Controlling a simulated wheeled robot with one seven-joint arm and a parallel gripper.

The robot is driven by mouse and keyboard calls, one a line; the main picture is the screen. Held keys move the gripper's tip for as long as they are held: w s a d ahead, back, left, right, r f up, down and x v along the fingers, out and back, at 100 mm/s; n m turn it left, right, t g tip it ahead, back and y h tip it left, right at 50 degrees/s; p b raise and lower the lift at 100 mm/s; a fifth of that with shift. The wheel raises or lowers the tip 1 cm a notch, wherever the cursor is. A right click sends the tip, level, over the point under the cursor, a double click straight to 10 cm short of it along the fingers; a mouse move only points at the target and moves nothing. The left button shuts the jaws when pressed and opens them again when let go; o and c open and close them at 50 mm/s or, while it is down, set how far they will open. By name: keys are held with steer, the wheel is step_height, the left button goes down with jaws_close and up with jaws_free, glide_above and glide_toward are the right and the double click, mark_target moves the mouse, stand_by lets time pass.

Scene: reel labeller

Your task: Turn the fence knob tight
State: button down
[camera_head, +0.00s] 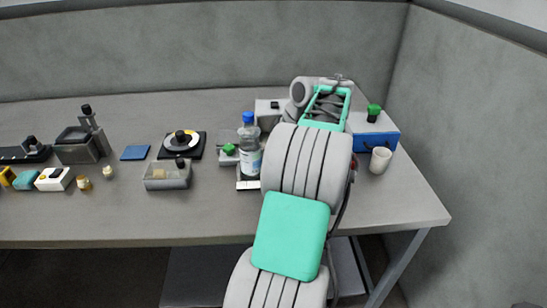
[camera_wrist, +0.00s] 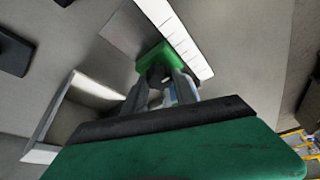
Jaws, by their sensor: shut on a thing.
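The green fence knob (camera_wrist: 152,57) shows in the wrist view at the tips of my dark fingers, beside a white strip with marks. My gripper (camera_wrist: 163,76) is shut on this knob. The fingers hide part of it, so I cannot tell how tight it is. In the head view a green knob (camera_head: 229,149) sits on a small grey part left of the bottle. My arm and the bottle hide my fingers there.
A blue-capped bottle (camera_head: 249,147) stands close to the right of the knob. A blue box (camera_head: 374,133) and a white cup (camera_head: 380,161) stand right of my arm.

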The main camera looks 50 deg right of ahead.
steer(key=c, duration=1)
jaws_free()
steer(key=p+v, duration=0.3)
steer(key=v, duration=0.4)
steer(key=shift+s+r, duration=0.2)
steer(key=shift+r, duration=0.15)
